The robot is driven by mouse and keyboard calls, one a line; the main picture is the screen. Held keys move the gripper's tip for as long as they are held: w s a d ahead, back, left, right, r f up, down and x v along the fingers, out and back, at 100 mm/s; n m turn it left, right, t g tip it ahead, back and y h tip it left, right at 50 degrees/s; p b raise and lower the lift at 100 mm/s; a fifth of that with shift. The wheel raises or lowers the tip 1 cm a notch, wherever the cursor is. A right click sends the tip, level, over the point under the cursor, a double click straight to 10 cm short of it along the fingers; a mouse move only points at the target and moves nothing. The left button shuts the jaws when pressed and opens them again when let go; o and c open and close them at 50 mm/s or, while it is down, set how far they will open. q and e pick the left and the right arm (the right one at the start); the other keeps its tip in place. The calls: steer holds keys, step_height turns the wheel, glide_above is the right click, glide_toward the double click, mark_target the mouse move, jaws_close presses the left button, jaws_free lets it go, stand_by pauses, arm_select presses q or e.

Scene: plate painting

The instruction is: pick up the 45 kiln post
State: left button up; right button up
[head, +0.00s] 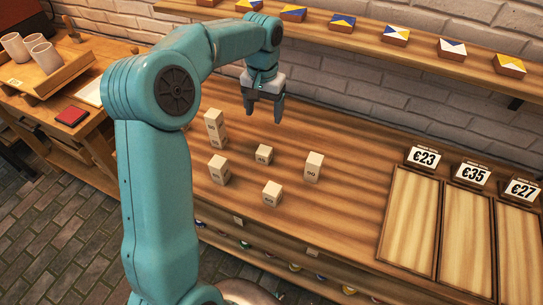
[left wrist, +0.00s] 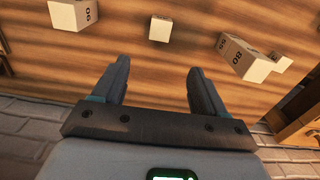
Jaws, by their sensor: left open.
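The 45 kiln post (head: 264,155) is a short pale block standing on the wooden bench, in the middle of a group of similar posts; its number is small but reads as 45. In the left wrist view a small pale block (left wrist: 160,28) lies beyond the fingertips, roughly centred; its number cannot be read there. My left gripper (head: 265,114) points down with its jaws open and empty, above the bench and behind the post. Its two dark fingers (left wrist: 158,68) show apart in the left wrist view. My right gripper is not in view.
Other posts stand close around: a tall one (head: 314,167) at right, a low one (head: 272,194) in front, one (head: 219,170) at left and a stacked-looking pair (head: 214,127) behind left. Wooden trays with price signs (head: 408,215) lie at right. A tile shelf (head: 395,41) runs along the brick wall.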

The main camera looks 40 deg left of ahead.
arm_select(q)
glide_toward(264, 149)
step_height(264, 149, down, 5)
steer(key=shift+a+f, duration=0.1)
steer(key=shift+s+f, duration=0.3)
steer(key=shift+f, duration=0.05)
steer(key=f, duration=0.4)
steer(key=shift+w+d+f+p, duration=0.1)
steer(key=shift+w+d+p, duration=0.1)
steer(key=shift+w+p, duration=0.15)
steer(key=shift+s+f, duration=0.15)
steer(key=shift+f, duration=0.25)
steer(key=c, duration=1.1)
